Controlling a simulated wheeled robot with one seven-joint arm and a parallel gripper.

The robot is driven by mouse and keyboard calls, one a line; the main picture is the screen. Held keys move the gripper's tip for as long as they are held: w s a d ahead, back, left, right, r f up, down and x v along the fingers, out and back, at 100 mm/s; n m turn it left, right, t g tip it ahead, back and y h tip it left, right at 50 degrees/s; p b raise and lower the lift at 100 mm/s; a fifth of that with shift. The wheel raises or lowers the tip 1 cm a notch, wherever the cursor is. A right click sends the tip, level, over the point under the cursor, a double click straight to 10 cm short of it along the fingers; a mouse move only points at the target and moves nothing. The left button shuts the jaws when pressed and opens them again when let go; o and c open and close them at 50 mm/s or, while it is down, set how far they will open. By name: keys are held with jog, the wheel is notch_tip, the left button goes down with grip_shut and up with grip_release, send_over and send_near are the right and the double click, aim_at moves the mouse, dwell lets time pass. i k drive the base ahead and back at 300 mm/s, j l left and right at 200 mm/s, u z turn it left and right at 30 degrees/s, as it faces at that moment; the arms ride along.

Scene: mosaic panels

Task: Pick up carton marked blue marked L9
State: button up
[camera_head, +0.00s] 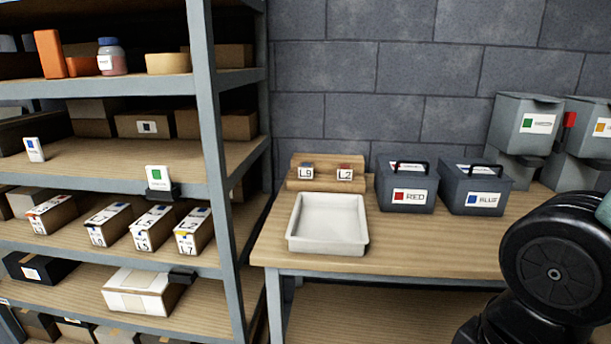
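Several small cartons with white labels sit in a row on the middle shelf of the rack at left. The leftmost carton (50,215) has a red mark. The second carton (107,224), the third carton (152,229) and the fourth carton (193,231) appear to have blue marks. A tag reading L9 (306,172) stands on a wooden holder (325,184) on the bench, beside a tag reading L2 (345,173). My gripper is not in view.
An empty white tray (328,243) lies on the bench (420,250). Behind it to the right stand a RED bin (405,182) and a BLUE bin (475,188). A rack post (210,130) rises right of the cartons. My dark arm part fills the lower right.

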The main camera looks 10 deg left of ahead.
aim_at(106, 235)
jog(key=u, duration=1.45)
